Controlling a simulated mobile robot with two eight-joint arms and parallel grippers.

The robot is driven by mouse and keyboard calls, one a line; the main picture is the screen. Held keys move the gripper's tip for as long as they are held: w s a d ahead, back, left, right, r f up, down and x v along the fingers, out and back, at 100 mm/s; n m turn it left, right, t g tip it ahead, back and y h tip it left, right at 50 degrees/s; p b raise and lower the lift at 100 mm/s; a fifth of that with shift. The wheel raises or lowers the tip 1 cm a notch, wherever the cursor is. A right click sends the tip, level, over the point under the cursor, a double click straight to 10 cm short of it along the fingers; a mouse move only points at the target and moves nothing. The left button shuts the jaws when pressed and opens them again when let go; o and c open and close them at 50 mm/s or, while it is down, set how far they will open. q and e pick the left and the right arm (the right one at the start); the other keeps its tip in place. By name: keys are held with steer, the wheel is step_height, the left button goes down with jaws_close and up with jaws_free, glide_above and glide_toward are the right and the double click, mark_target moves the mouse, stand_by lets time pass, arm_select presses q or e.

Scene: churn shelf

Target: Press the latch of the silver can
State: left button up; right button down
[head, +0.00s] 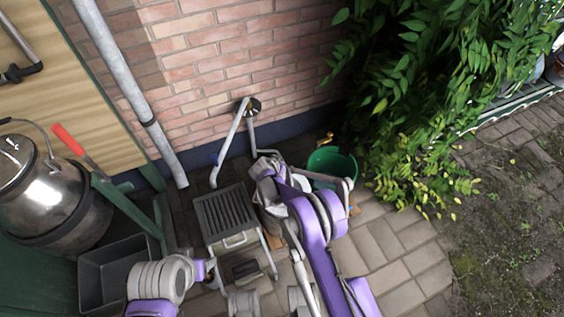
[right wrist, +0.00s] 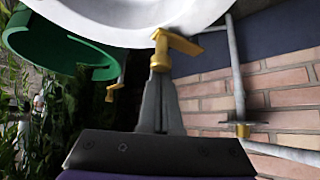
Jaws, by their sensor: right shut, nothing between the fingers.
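The silver can (head: 40,195) is a rounded metal can at the left edge of the head view, with a lid (head: 14,160) and a curved wire handle on top. I cannot make out its latch there. My right arm reaches toward the brick wall, away from this can. In the right wrist view my right gripper (right wrist: 158,62) is shut and empty. Its fingertips are at a brass fitting (right wrist: 178,42) below a white rounded body (right wrist: 110,15); whether they touch is unclear.
A red-handled lever (head: 68,140) stands beside the can. A grey crate (head: 110,270) is below it and a slatted stool (head: 228,215) is at centre. A green bucket (head: 334,162) stands near the wall.

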steer(key=shift+s+a+m+h, duration=0.1)
steer(key=shift+a+m+h, duration=0.15)
steer(key=shift+m, duration=0.25)
steer(key=shift+s+a, duration=0.25)
steer(key=shift+s, duration=0.05)
steer(key=shift+s+a, duration=0.1)
steer(key=shift+a, duration=0.05)
steer(key=p+v, duration=0.2)
steer(key=v, duration=0.8)
steer(key=shift+r, duration=0.3)
steer(key=shift+s+r, duration=0.1)
steer(key=shift+s, duration=0.05)
